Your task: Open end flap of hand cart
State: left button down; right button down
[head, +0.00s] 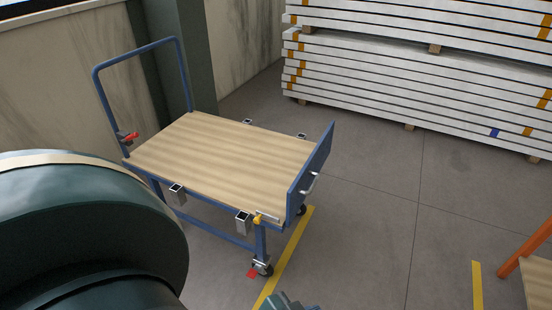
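The hand cart (205,158) stands left of the middle in the head view, with a wooden deck on a blue frame. Its end flap (311,172), a blue panel with small metal handles on its outer face, stands upright at the right end of the deck. A small yellow-tipped latch piece (258,217) sits at the near corner beside the flap. A blue push handle rises at the cart's left end. Part of my arm fills the lower left. A small grey-blue piece shows at the bottom edge, too cropped to identify. No gripper fingers can be made out.
Stacked white panels (420,85) lie on wooden blocks at the back right. An orange frame (525,248) with a wooden top stands at the right edge. A wall and dark pillar (182,60) are behind the cart. The floor right of the flap is clear.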

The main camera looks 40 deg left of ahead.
aim_at(306, 181)
jog(key=u, duration=1)
jog(key=i+l+z, duration=0.2)
jog(key=i+l, duration=0.2)
jog(key=l, duration=0.15)
jog(key=i+l+z, duration=0.15)
jog(key=i+l, duration=0.25)
jog(key=l, duration=0.1)
